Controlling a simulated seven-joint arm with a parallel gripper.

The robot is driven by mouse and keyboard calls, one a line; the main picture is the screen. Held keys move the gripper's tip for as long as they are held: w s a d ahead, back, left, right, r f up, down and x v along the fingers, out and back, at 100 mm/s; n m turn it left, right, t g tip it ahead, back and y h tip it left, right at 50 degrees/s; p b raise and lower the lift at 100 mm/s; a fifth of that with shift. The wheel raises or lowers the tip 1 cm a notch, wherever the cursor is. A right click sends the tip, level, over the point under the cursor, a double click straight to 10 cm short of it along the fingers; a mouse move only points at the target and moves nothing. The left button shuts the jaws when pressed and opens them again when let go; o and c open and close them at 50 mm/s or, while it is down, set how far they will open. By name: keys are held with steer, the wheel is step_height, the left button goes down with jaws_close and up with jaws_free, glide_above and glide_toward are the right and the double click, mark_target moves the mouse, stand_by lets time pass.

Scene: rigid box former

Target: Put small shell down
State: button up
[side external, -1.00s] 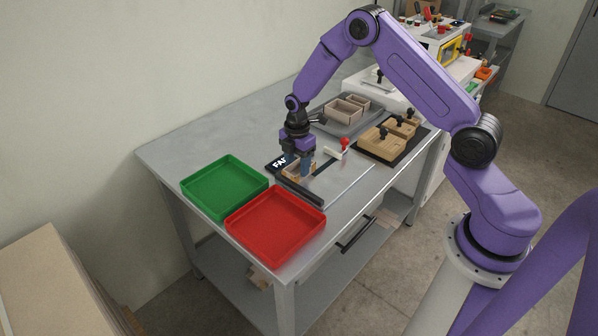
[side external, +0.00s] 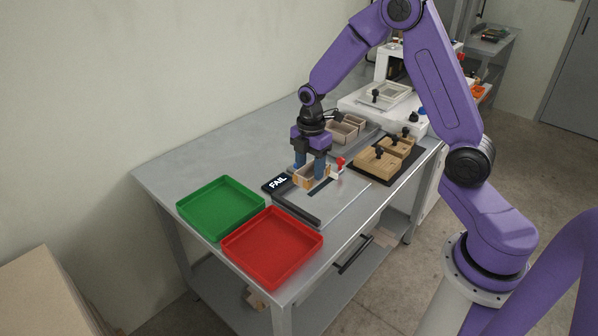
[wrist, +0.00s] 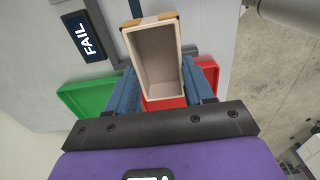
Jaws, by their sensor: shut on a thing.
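The small shell (wrist: 155,62) is an open, beige rectangular box with tan corner pieces. My gripper (side external: 312,172) is shut on it, with one blue finger on each side. In the side external view the shell (side external: 311,177) is held over the light plate of the gauge fixture (side external: 340,196), near a red-knobbed clamp. I cannot tell whether its underside touches the plate. In the wrist view the shell's open side faces the camera and it looks empty.
A display reading FAIL (side external: 278,184) stands left of the shell. A green tray (side external: 222,232) and a red tray (side external: 272,282) are at the front left. Wooden blocks with black knobs (side external: 381,160) sit on a dark mat at right. More shells (side external: 343,132) lie on a grey tray behind.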

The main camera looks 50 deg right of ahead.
steer(key=s+r, duration=0.3)
steer(key=s, duration=0.4)
steer(key=s+a, duration=0.8)
steer(key=a, duration=0.5)
steer(key=w+a+f, duration=0.1)
steer(key=w+f, duration=0.2)
steer(key=w, duration=0.1)
steer(key=w+a+f, duration=0.2)
steer(key=w+f, duration=0.1)
steer(key=w, duration=0.1)
steer(key=w+a+f, duration=0.1)
steer(key=w+f, duration=0.2)
steer(key=w, duration=0.1)
steer(key=shift+w+a+f, duration=0.15)
steer(key=shift+w, duration=0.2)
steer(key=shift+w+a+f, duration=0.1)
steer(key=shift+w+f, duration=0.05)
steer(key=shift+f, duration=0.8)
steer(key=shift+w+f, duration=0.1)
steer(key=shift+f, duration=0.8)
steer(key=o, duration=1)
steer(key=shift+f, duration=0.1)
